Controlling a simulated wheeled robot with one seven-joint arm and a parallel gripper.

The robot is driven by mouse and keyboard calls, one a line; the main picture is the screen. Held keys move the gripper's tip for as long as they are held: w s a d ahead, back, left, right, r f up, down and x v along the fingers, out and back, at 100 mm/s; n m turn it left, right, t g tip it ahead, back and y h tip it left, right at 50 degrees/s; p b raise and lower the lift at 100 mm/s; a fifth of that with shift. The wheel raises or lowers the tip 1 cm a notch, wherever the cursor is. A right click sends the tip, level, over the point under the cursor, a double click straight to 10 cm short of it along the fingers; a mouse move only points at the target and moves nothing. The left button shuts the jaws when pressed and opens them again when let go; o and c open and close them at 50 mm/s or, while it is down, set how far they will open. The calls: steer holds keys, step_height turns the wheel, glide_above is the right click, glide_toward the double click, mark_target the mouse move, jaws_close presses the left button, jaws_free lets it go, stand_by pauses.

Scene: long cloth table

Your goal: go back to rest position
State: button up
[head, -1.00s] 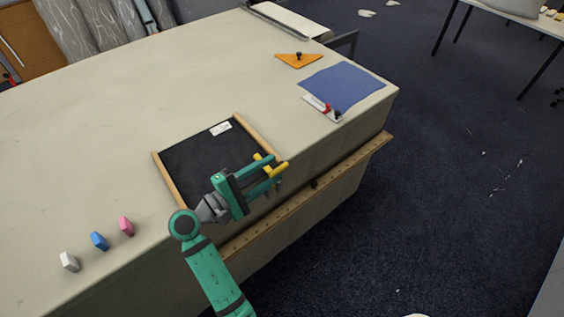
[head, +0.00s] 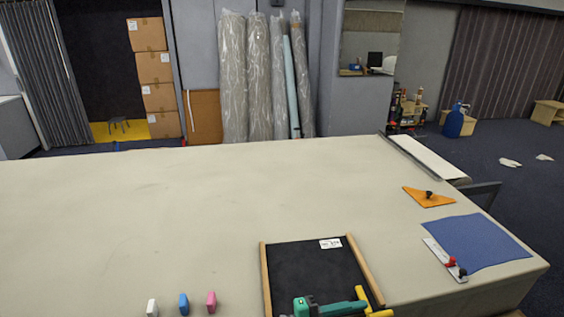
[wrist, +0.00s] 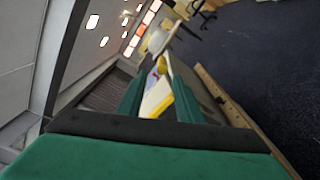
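My gripper (head: 371,303) is at the bottom edge of the head view, over the near right part of a black tray with wooden side rails (head: 312,270). Most of my arm is below the head view.
The long cloth table (head: 130,215) is mostly clear.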

step_height(320, 180, down, 13)
steer(key=s+a+n+t+y, duration=0.2)
steer(key=a+n+t+y, duration=0.15)
steer(key=t, duration=0.25)
steer(key=s+a+f+t+y, duration=0.4)
steer(key=s+a+f+y, duration=0.3)
steer(key=f+y, duration=0.15)
steer(key=s+a+m+t+y, duration=0.1)
steer(key=s+a+m+y, duration=0.3)
steer(key=s+a, duration=0.65)
steer(key=s+r+m+t+y, duration=0.2)
steer(key=s+r+m, duration=0.4)
steer(key=s+r, duration=0.4)
steer(key=shift+s+a+r+t, duration=0.15)
steer(key=shift+r+t, duration=0.15)
steer(key=shift+r, duration=0.35)
